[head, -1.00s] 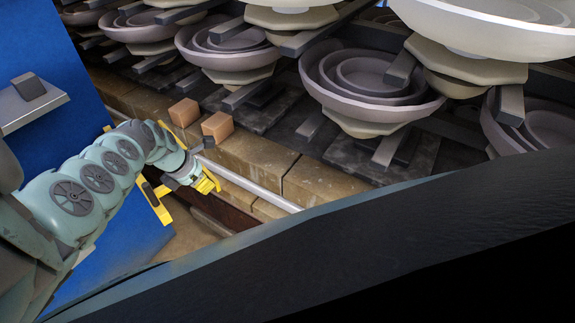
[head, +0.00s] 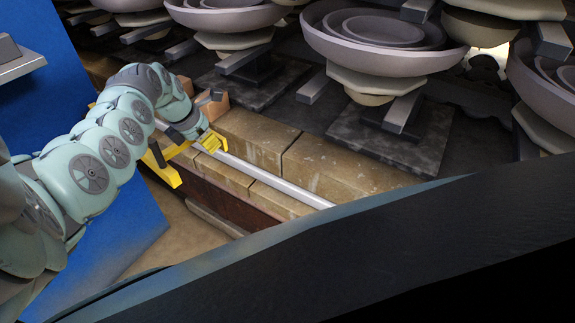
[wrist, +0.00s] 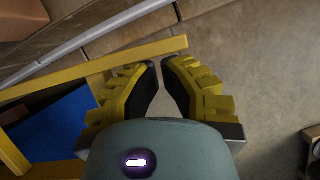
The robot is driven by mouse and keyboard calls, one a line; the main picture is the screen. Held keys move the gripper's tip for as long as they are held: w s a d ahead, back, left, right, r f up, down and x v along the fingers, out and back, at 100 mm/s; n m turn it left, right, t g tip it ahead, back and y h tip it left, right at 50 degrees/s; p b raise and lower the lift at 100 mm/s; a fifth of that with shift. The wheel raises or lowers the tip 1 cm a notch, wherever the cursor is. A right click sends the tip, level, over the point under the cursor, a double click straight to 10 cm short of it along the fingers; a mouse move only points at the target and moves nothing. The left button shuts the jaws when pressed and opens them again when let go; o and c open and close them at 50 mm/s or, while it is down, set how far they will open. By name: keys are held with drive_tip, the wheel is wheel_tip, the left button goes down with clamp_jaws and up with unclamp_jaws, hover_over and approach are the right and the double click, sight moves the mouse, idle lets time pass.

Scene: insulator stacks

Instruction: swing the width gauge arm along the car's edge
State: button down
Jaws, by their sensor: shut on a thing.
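The width gauge arm is a straight yellow bar. It runs across the wrist view (wrist: 75,72), and its free end lies at my fingertips. In the head view a short piece of the bar (head: 178,150) shows beside my gripper (head: 211,143). My gripper has ridged yellow fingers, also seen in the wrist view (wrist: 155,64), and is shut on the bar near its end. The car's edge is a row of tan blocks (head: 331,163) with a pale metal rail (head: 280,181) along it. My gripper is close to the rail; I cannot tell whether they touch.
Stacked grey bowl-shaped insulators (head: 385,40) stand on the car behind the edge. An orange-brown block (head: 214,105) sits partly hidden behind my arm. A blue panel (head: 130,220) stands at left. Bare floor (wrist: 240,95) shows right of my gripper in the wrist view.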

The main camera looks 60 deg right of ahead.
sight(215, 133)
drive_tip(key=d+b, duration=0.2)
drive_tip(key=b, duration=0.1)
drive_tip(key=d+f+b, duration=0.1)
drive_tip(key=shift+w+d, duration=0.25)
drive_tip(key=shift+d, duration=0.1)
drive_tip(key=d+r+n+b, duration=0.1)
drive_tip(key=d+b, duration=0.1)
drive_tip(key=shift+w+r+b, duration=0.1)
drive_tip(key=shift+w+b, duration=0.05)
drive_tip(key=shift+b, duration=0.2)
drive_tip(key=shift+r, duration=0.1)
